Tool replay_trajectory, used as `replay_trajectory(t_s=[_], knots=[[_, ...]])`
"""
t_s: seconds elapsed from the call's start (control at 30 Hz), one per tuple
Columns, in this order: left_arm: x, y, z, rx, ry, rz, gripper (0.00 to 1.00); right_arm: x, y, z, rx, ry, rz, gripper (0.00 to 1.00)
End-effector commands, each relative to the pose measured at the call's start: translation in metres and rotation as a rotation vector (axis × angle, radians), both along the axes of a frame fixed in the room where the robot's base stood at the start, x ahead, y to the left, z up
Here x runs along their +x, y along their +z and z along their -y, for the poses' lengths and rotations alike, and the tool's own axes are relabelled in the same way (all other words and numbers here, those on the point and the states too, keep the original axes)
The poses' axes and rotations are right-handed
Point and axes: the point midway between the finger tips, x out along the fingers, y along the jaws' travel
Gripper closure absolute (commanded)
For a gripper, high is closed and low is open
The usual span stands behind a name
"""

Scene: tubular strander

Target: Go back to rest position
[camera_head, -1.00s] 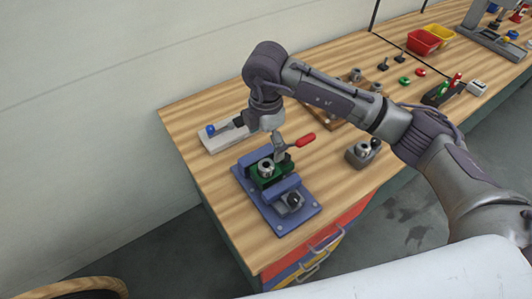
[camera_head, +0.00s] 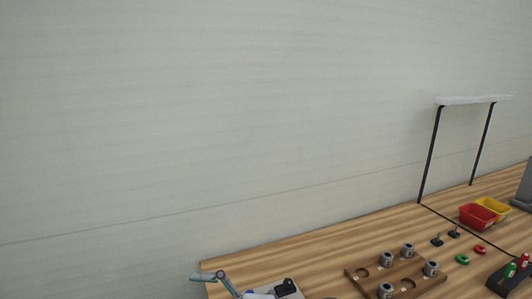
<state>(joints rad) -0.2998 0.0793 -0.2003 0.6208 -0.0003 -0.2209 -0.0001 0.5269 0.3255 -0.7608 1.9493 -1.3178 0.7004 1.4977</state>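The wooden workbench (camera_head: 330,242) runs along the bottom right. The blue fixture with the red-handled clamp is out of frame.
A wooden rack (camera_head: 365,277) holds several grey cylinders. Red (camera_head: 477,217) and yellow (camera_head: 495,207) bins stand behind a green ring (camera_head: 462,259) and a red ring (camera_head: 479,250). A lamp frame (camera_head: 430,155) rises at the right. The pale wall fills the rest.

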Motion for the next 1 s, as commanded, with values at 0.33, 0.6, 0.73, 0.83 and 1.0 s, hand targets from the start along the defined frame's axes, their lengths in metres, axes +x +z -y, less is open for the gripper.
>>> replay_trajectory(t_s=[0.33, 0.6, 0.73, 0.83, 1.0], knots=[[0.0, 0.0, 0.0, 0.0, 0.0, 0.001, 0.6, 0.098, 0.013, 0.161, 0.567, -0.946, -0.359, 0.02], [0.0, 0.0, 0.0, 0.0, 0.0, 0.001, 0.6, 0.078, -0.13, 0.27, 0.279, -1.514, -0.794, 0.02], [0.0, 0.0, 0.0, 0.0, 0.0, 0.001, 0.6, 0.031, -0.196, 0.298, 0.023, -1.646, -1.007, 0.02], [0.0, 0.0, 0.0, 0.0, 0.0, 0.001, 0.6, -0.008, -0.231, 0.308, -0.16, -1.678, -1.136, 0.02], [0.0, 0.0, 0.0, 0.0, 0.0, 0.001, 0.6, -0.064, -0.266, 0.315, -0.408, -1.664, -1.296, 0.02]])
